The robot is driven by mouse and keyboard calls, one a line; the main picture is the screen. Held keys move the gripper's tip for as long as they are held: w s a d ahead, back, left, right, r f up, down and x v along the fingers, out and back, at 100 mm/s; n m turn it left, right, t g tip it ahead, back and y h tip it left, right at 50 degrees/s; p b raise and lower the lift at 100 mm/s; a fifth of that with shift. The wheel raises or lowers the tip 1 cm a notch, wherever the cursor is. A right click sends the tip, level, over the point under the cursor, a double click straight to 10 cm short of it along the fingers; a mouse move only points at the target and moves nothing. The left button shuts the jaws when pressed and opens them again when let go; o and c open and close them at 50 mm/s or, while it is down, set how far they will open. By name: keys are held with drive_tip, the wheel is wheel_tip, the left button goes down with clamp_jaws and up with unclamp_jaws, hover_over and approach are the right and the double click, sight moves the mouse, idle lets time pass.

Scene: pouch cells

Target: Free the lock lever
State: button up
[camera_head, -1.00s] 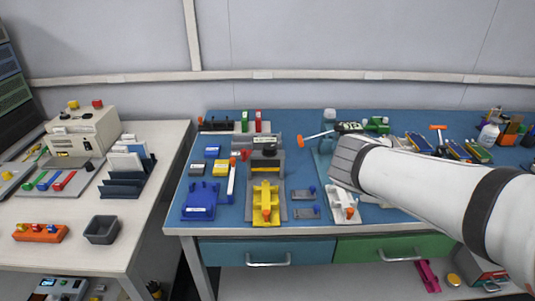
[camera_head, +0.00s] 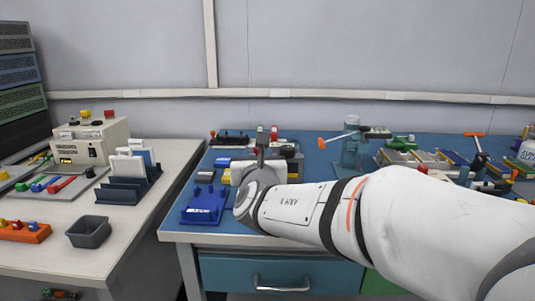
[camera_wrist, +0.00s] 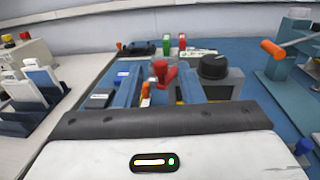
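A red lever (camera_wrist: 164,73) stands up in the wrist view, between the two blue-grey fingers of my gripper (camera_wrist: 158,80). The fingers are apart, with space on both sides of the lever, so my gripper is open. Whether either finger touches the lever I cannot tell. Just right of it is a grey block with a round black knob (camera_wrist: 214,67). A small orange part (camera_wrist: 145,90) shows beside the left finger. In the head view my gripper (camera_head: 262,148) is over the left part of the blue bench, and my arm hides the lever and most of the fixture.
A blue fixture (camera_head: 205,205) stands near the bench's left front corner. A white side table with a grey bin (camera_head: 88,232) and card rack (camera_head: 130,185) is at the left.

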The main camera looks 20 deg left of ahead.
sight(258, 149)
drive_tip(key=shift+x, duration=2.2)
drive_tip(key=shift+c, duration=0.3)
